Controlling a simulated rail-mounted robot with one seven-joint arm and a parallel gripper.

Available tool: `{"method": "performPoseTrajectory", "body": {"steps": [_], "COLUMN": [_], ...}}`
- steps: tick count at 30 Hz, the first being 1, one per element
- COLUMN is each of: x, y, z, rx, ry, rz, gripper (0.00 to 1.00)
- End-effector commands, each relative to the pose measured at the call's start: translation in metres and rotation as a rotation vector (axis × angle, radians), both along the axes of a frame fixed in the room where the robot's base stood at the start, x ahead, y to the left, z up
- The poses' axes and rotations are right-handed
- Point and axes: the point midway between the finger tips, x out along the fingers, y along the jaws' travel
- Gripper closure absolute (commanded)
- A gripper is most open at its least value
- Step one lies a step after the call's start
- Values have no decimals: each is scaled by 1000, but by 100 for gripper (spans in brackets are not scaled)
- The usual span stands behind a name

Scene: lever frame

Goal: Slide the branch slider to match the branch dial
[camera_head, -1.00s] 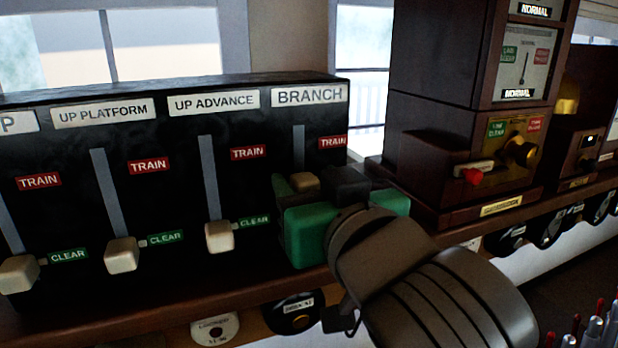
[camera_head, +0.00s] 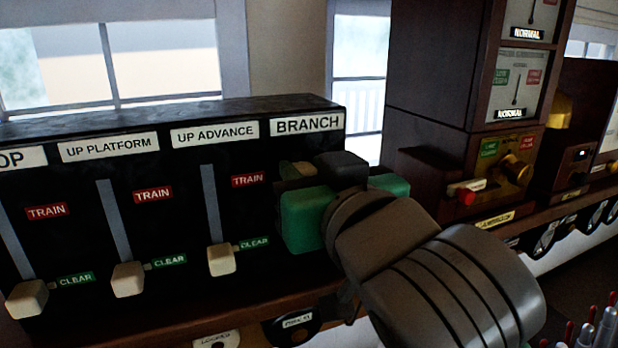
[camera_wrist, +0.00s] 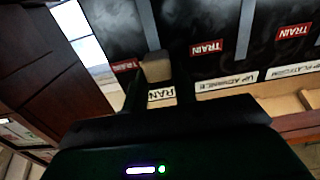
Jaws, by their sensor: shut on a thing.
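The BRANCH label (camera_head: 307,124) sits at the right end of the black slider box (camera_head: 330,104). The cream branch slider knob (camera_head: 303,168) shows just under it, partly hidden by my gripper (camera_head: 314,170). In the wrist view the branch knob (camera_wrist: 157,68) lies between the two dark fingers of my gripper (camera_wrist: 158,63), which is shut on it. The knob is level with the red TRAIN tag (camera_wrist: 125,65), close to the partly covered BRANCH label. The bare branch slot (camera_wrist: 148,25) runs away on the knob's CLEAR side. I cannot make out a dial marked branch.
The UP ADVANCE knob (camera_head: 221,260) and UP PLATFORM knob (camera_head: 127,279) stand low, beside their green CLEAR tags. A brown cabinet (camera_head: 428,75) with dials, a red-ended switch and a brass knob stands close right of my gripper. Lever tops (camera_head: 606,325) show at lower right.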

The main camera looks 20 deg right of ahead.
Motion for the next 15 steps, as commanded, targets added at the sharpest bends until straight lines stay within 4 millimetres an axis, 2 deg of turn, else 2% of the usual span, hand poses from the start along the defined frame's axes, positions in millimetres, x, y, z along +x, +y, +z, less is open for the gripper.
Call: {"method": "performPoseTrajectory", "body": {"steps": [5,6,9,15], "x": [-2,-2,-2,-1], "y": [0,0,0,0], "z": [4,4,3,2], "rx": [-4,-4,-3,-1], "ry": [-14,-14,-13,-10], "rz": [0,0,0,0], "gripper": [100,68,51,51]}}
